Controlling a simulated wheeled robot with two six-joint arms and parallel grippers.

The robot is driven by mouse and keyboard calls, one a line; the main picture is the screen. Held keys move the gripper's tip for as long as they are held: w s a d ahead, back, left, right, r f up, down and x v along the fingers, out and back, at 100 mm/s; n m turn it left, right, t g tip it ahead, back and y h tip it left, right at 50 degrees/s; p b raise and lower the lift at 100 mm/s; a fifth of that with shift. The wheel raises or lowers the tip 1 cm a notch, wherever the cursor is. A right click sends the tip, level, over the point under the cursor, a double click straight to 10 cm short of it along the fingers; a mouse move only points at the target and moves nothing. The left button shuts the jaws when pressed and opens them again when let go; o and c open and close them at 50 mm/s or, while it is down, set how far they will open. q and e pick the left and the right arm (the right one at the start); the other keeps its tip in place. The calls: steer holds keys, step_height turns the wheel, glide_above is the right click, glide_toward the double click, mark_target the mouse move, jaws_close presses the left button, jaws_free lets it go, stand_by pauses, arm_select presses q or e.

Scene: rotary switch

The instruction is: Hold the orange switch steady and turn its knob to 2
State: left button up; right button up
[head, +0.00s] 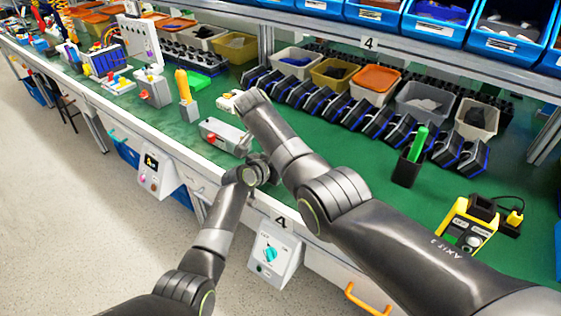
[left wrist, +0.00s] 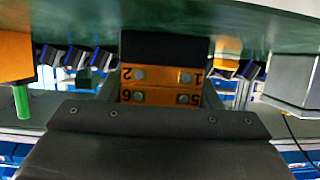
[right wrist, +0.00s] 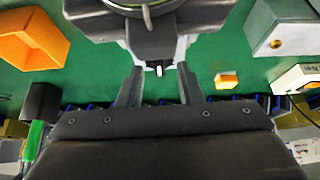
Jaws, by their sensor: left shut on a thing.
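The orange switch (left wrist: 160,87) shows in the left wrist view, with screw terminals and upside-down numbers on its face. My left gripper (head: 258,172) is shut on it; its fingers lie along both sides of the orange body. In the right wrist view a small dark knob (right wrist: 158,68) with a white mark sits below the left gripper's dark body. My right gripper (right wrist: 158,82) is open, its fingertips apart on either side of the knob, with gaps visible. In the head view my right arm hides the switch and knob. The dial numbers are not visible.
An orange open box (right wrist: 35,38) lies to the left in the right wrist view, near a black holder with a green stick (head: 415,150). A grey box with a red button (head: 222,135) and a small orange-and-white block (right wrist: 228,80) are close by. Bins line the back.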

steer(key=shift+r, duration=2.2)
steer(key=shift+c, duration=0.2)
